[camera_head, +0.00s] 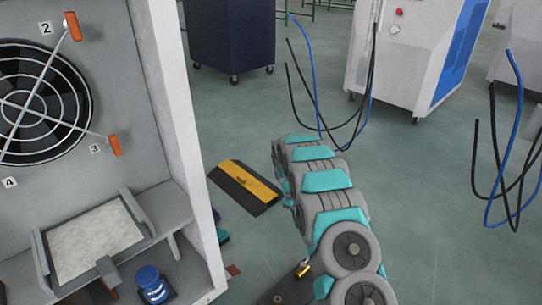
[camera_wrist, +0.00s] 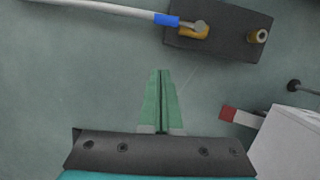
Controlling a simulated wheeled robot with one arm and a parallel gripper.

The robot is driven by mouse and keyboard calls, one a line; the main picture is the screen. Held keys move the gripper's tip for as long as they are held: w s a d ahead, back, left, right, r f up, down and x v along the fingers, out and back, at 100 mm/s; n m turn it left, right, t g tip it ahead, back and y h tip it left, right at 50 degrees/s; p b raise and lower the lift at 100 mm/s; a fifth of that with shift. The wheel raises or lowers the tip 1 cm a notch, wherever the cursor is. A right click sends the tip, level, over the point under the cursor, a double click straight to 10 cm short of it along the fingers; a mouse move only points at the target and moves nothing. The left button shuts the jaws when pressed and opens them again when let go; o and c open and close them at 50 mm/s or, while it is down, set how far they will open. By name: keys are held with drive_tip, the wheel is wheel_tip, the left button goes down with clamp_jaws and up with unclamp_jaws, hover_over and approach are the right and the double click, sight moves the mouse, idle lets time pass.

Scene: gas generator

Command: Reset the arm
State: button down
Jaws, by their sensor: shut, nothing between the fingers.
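My gripper (camera_wrist: 162,75) shows in the wrist view as two green fingers. They lie together along a thin centre line, with nothing between them. The fingers point up the picture over the grey-green floor, below a dark block and apart from it in the picture. In the head view my teal and grey arm stretches away from the lower right over the floor. I cannot make out the gripper clearly there.
The dark block (camera_wrist: 220,32) has two brass terminals; a cable with a blue sleeve (camera_wrist: 167,20) meets one. A grey cabinet (camera_head: 185,130) with a fan (camera_head: 40,100), tray (camera_head: 150,222) and blue jar (camera_head: 152,284) stands left. A black-yellow plate (camera_head: 250,182) lies on the floor.

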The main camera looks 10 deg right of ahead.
drive_tip(key=s+a+r+m+p, duration=0.1)
drive_tip(key=s+r+m, duration=0.1)
drive_tip(key=s+r, duration=0.9)
drive_tip(key=s+r+m+p, duration=0.15)
drive_tip(key=s+r, duration=0.45)
drive_tip(key=r, duration=0.8)
drive_tip(key=s+a+r+m, duration=0.1)
drive_tip(key=s+r, duration=0.2)
drive_tip(key=s, duration=0.7)
drive_tip(key=s+a+r+m+y+p, duration=0.1)
drive_tip(key=s+r+m, duration=0.1)
drive_tip(key=s, duration=0.8)
drive_tip(key=s+a+r+m, duration=0.1)
drive_tip(key=s+r+m, duration=0.1)
drive_tip(key=s, duration=0.8)
drive_tip(key=shift+s+a+r+y+p, duration=0.3)
drive_tip(key=shift+s+r+y, duration=0.1)
drive_tip(key=shift+r, duration=0.45)
